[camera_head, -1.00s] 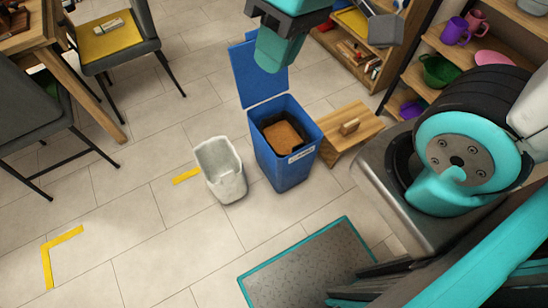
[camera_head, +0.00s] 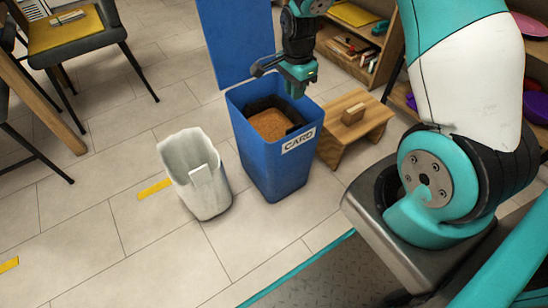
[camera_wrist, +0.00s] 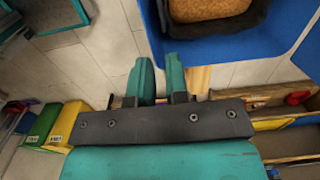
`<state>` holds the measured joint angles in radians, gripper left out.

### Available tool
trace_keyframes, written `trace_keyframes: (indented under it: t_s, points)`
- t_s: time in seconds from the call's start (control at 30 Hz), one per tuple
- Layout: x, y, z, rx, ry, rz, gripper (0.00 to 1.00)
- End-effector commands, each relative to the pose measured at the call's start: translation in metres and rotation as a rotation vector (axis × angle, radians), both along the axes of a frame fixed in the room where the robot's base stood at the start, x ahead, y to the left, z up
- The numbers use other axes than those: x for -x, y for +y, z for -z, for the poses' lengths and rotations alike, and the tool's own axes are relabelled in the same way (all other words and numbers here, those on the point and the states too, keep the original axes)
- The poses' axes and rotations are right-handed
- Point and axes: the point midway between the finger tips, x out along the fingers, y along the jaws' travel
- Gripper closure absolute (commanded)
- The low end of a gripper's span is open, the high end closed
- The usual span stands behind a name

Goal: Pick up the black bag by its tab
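The black bag (camera_head: 262,104) lies inside the blue bin (camera_head: 275,170), which has a white CARD label on its front. Brown material (camera_head: 271,125) shows in the middle of the bag. I cannot make out the tab. My gripper (camera_head: 298,90) hangs over the bin's back right rim, empty. In the wrist view my gripper (camera_wrist: 160,66) has its two teal fingers apart, with a gap between them. The black bag (camera_wrist: 240,24) and its brown top show at the upper right there, beyond the fingertips and inside the blue bin wall (camera_wrist: 220,45).
The bin's blue lid (camera_head: 238,40) stands open behind it. A whitish empty bin (camera_head: 205,185) stands to its left. A small wooden stool (camera_head: 358,125) is close on the right. Shelves (camera_head: 350,55) stand behind.

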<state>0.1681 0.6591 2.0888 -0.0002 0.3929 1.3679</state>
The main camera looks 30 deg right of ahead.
Motion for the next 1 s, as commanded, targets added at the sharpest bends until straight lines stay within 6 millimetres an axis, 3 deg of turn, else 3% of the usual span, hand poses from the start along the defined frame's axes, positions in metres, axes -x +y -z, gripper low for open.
trace_keyframes:
  t_s: [0.4, 0.53, 0.77, 1.0]
  points:
    - [0.001, -0.001, 0.094, 0.000, 0.004, 0.002, 0.85]
    - [0.000, -0.001, 0.111, 0.000, 0.003, 0.002, 0.85]
    - [0.000, -0.002, 0.123, 0.000, 0.000, 0.002, 0.85]
    - [-0.001, -0.009, 0.159, -0.001, 0.003, 0.001, 0.85]
